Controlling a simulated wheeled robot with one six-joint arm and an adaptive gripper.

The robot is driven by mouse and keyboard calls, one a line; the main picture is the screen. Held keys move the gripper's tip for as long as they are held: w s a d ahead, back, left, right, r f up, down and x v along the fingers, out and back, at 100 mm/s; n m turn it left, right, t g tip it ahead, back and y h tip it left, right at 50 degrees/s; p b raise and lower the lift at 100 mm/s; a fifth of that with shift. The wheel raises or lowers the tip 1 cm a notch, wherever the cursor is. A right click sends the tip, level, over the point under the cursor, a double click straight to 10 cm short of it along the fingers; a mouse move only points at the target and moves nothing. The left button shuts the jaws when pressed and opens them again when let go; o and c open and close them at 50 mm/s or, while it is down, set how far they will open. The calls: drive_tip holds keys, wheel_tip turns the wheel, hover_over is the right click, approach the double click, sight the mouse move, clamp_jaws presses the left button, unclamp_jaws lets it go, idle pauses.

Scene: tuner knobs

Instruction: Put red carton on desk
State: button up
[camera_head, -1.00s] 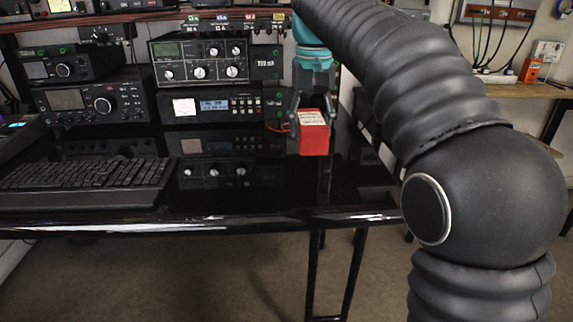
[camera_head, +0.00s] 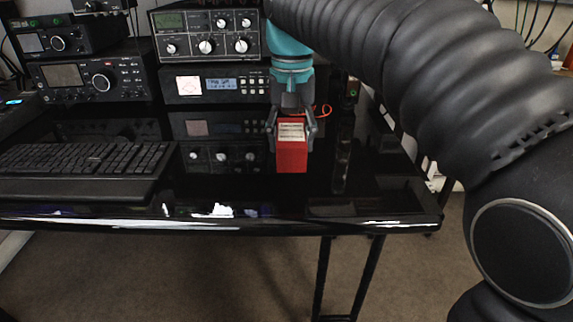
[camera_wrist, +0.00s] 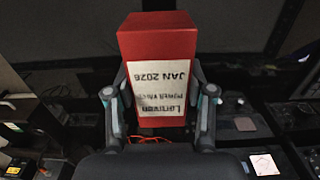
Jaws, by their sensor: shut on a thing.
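The red carton (camera_head: 291,158) has a pale printed label and is held between the two fingers of my gripper (camera_head: 291,128). In the head view it is in front of the radio stack, over the glossy black desk (camera_head: 250,199). I cannot tell whether its bottom touches the desk. In the wrist view the carton (camera_wrist: 158,40) is upright in the picture, with a finger of my gripper (camera_wrist: 159,108) at each side of its label. The label reads "JAN 2026" upside down.
A black keyboard (camera_head: 85,158) lies on the desk at the left. Radio units (camera_head: 215,84) with knobs stand behind. A thin red cable (camera_head: 322,111) is just behind my gripper. The desk's front edge is near, and bare desk lies around the carton.

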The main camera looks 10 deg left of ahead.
sight(286, 179)
drive_tip(key=shift+s+a+f, duration=0.35)
drive_tip(key=shift+s+a, duration=0.05)
drive_tip(key=shift+s, duration=0.1)
drive_tip(key=shift+f+b, duration=0.35)
drive_tip(key=shift+f, duration=1.65)
drive_tip(key=shift+f, duration=0.15)
drive_tip(key=o, duration=1.3)
drive_tip(key=shift+c, duration=0.2)
